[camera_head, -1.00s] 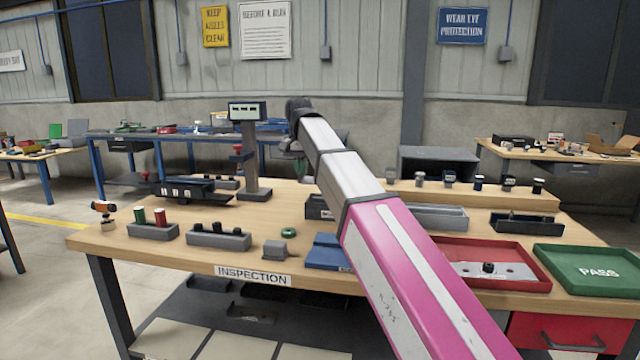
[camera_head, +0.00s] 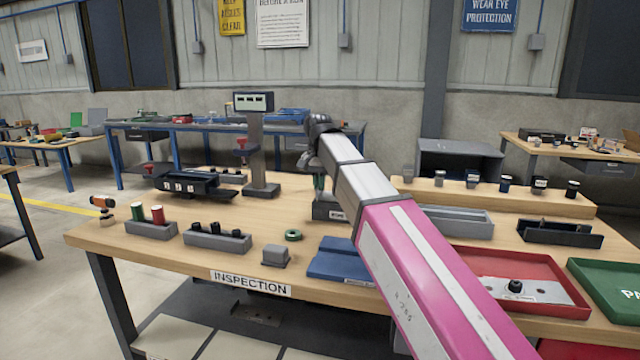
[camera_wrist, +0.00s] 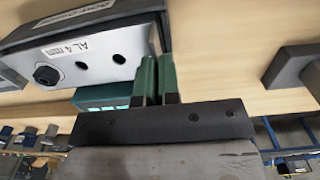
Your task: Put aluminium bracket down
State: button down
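The aluminium bracket (camera_wrist: 100,58) is a pale metal plate with an "AL 4 mm" label, a black knob and dark holes. In the wrist view its right end meets the green fingertips of my gripper (camera_wrist: 157,78). The fingers are close together and appear shut on the bracket's end; the contact itself is partly hidden. The plate lies over or in a grey labelled bin (camera_wrist: 85,22); I cannot tell whether it rests there.
A red tray (camera_head: 575,311) holds another metal plate with a black knob. A green tray (camera_head: 605,275) is at the right. A blue block (camera_head: 335,262), a green ring (camera_head: 293,235) and a display stand (camera_head: 260,160) are near the bin. Bare wood lies left of the bin.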

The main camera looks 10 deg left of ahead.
jog(key=shift+f, duration=0.6)
jog(key=c, duration=1.3)
grip_release()
jog(key=shift+c, duration=0.2)
